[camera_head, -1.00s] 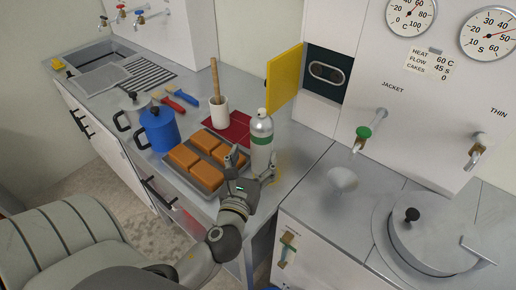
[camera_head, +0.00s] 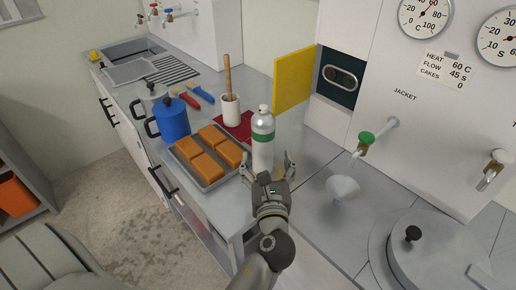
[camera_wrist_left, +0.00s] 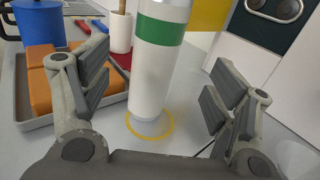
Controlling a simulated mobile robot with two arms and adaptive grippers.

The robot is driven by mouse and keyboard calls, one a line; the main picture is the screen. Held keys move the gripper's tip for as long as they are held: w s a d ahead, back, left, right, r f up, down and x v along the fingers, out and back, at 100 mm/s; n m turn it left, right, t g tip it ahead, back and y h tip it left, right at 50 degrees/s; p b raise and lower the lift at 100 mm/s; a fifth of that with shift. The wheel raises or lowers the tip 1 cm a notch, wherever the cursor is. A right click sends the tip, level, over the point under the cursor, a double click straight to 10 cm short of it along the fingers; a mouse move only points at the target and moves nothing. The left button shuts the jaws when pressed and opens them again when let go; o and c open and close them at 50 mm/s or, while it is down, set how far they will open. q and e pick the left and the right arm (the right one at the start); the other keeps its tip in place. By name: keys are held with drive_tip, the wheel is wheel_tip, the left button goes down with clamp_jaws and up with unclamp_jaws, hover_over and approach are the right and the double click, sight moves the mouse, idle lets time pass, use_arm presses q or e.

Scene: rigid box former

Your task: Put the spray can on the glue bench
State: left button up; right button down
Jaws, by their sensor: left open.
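The spray can (camera_head: 263,140), a pale cylinder with a green band and a light cap, stands upright on the grey metal counter (camera_head: 312,152). In the left wrist view the can (camera_wrist_left: 154,80) stands within a yellow ring on the counter, its top cut off by the frame. My left gripper (camera_head: 266,163) is open at the near side of the can. In the left wrist view its fingers are apart, one on each side of the can, with a visible gap on the right. My right gripper is not in view. I cannot tell which surface is the glue bench.
A tray of orange blocks (camera_head: 212,184) lies just left of the can. A yellow panel (camera_head: 293,80) and a funnel (camera_head: 342,188) are to the right.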

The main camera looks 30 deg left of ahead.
sight(264, 143)
use_arm(q)
drive_tip(key=x, duration=0.4)
drive_tip(key=shift+s+a+p, duration=0.1)
drive_tip(key=shift+a+p, duration=0.2)
drive_tip(key=shift+a, duration=0.25)
drive_tip(key=shift+w, duration=0.2)
drive_tip(key=shift+w+r, duration=0.2)
drive_tip(key=shift+w, duration=0.1)
drive_tip(key=p+x, duration=0.1)
drive_tip(key=x, duration=0.3)
drive_tip(key=shift+w+a, duration=0.1)
drive_tip(key=shift+w, duration=0.25)
drive_tip(key=shift+s, duration=0.1)
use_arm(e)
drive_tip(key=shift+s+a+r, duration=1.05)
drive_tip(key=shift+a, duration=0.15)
use_arm(q)
drive_tip(key=c, duration=1.2)
drive_tip(key=shift+r, duration=0.1)
drive_tip(key=c, duration=0.3)
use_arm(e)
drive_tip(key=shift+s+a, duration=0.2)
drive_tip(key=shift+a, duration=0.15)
